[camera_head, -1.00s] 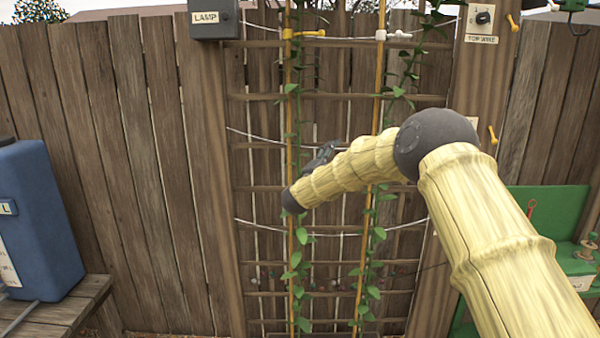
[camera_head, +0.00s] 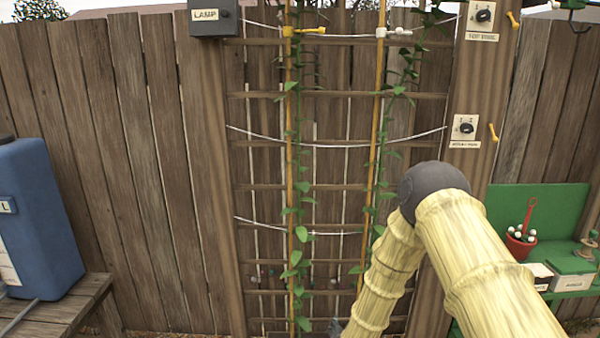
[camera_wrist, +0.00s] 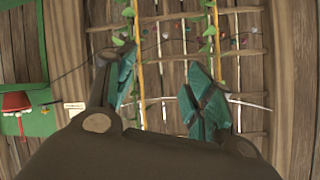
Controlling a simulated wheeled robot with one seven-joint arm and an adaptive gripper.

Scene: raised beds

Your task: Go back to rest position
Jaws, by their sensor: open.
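My gripper (camera_wrist: 160,95) shows in the wrist view with its two teal-padded fingers spread apart and nothing between them. The trellis with its climbing vines lies beyond the fingers. In the head view my arm comes in from the lower right, bends at a dark joint and slants down to the left. Only a small dark bit of the gripper (camera_head: 335,327) shows at the bottom edge there, in front of the lower trellis (camera_head: 340,187).
A lamp box (camera_head: 213,18) hangs at the upper left. Two dial plates, the upper one (camera_head: 482,18) and the lower one (camera_head: 464,129), are on the right post. A blue tank (camera_head: 40,220) stands on a bench at left. A green shelf (camera_head: 540,205) holds a red pot (camera_head: 519,245) at right.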

